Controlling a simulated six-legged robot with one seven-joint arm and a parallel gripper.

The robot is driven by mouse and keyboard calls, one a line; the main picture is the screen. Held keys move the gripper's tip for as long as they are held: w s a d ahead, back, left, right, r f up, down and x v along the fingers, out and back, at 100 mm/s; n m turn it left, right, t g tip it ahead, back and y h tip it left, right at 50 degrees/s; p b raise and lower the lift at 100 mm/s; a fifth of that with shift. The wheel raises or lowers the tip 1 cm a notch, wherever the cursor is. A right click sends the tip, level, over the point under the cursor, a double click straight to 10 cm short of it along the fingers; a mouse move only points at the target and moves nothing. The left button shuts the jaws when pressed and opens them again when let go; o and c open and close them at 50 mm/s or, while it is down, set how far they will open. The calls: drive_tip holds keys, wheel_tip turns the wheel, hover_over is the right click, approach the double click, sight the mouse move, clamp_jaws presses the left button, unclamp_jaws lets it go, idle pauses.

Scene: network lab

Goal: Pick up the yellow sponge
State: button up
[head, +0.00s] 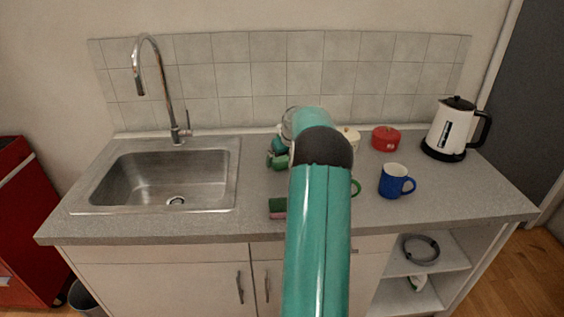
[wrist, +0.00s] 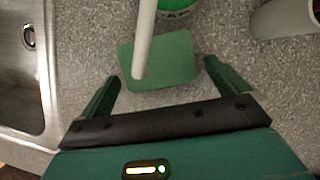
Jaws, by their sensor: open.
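No yellow sponge face shows. A sponge-like block (head: 278,208), green on top and pinkish below, lies on the counter near its front edge, right of the sink. In the wrist view a flat green pad (wrist: 175,57), seemingly the same block, lies ahead of and between my fingers. A pale stick-like thing crosses over the pad's left part; I cannot tell whether it touches. My gripper (wrist: 161,72) is open and empty, one finger on each side of the pad's near end.
The sink (head: 225,188) is at left, with a tall tap (head: 165,90). A blue mug (head: 393,181), a red pot (head: 385,138) and a kettle (head: 450,128) stand at right. A green vessel (wrist: 176,8) and a pale cylinder (wrist: 285,17) stand beyond the pad. My arm hides mid-counter.

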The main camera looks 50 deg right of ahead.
drive_tip(key=c, duration=1.1)
